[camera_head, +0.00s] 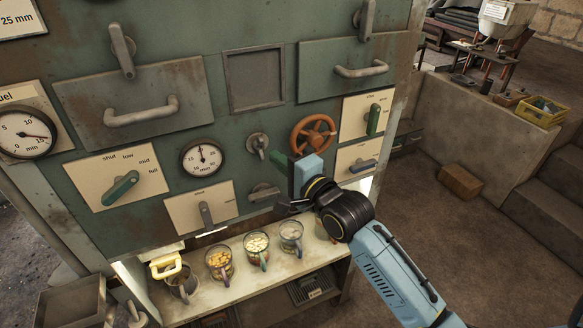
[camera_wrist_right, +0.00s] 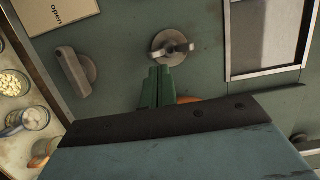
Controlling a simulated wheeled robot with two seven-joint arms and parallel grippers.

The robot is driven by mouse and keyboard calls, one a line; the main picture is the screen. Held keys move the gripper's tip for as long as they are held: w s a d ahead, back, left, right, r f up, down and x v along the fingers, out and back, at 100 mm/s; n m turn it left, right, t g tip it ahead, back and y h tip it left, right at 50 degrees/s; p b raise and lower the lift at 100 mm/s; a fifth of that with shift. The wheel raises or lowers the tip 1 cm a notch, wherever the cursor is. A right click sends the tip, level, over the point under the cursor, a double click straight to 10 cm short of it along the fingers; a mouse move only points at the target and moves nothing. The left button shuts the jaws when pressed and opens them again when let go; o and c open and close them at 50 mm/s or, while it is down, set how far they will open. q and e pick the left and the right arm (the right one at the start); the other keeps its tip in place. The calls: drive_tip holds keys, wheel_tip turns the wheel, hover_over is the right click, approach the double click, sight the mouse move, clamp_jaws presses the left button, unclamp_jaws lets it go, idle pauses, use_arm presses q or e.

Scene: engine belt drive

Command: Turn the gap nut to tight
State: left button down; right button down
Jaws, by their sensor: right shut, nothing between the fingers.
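A grey metal wing nut on a round plate (camera_head: 257,143), which looks like the gap nut, sits on the green panel right of the small mm gauge (camera_head: 202,158). In the right wrist view the nut (camera_wrist_right: 172,46) shows its wings lying roughly level across the plate. My right gripper (camera_head: 278,158) is just right of and below the nut, in front of the panel. In the right wrist view its green fingers (camera_wrist_right: 159,72) are together, empty, with tips just short of the nut's lower edge. Depth to the nut is hard to judge. My left gripper is not in view.
A grey lever (camera_head: 264,191) lies below the nut and an orange handwheel (camera_head: 314,135) to its right, close to my right gripper. A shelf (camera_head: 225,289) below holds several glass jars. Drawer handles and dial levers stick out around the panel.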

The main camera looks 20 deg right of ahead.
drive_tip(key=shift+w+a, duration=0.1)
drive_tip(key=shift+w, duration=0.3)
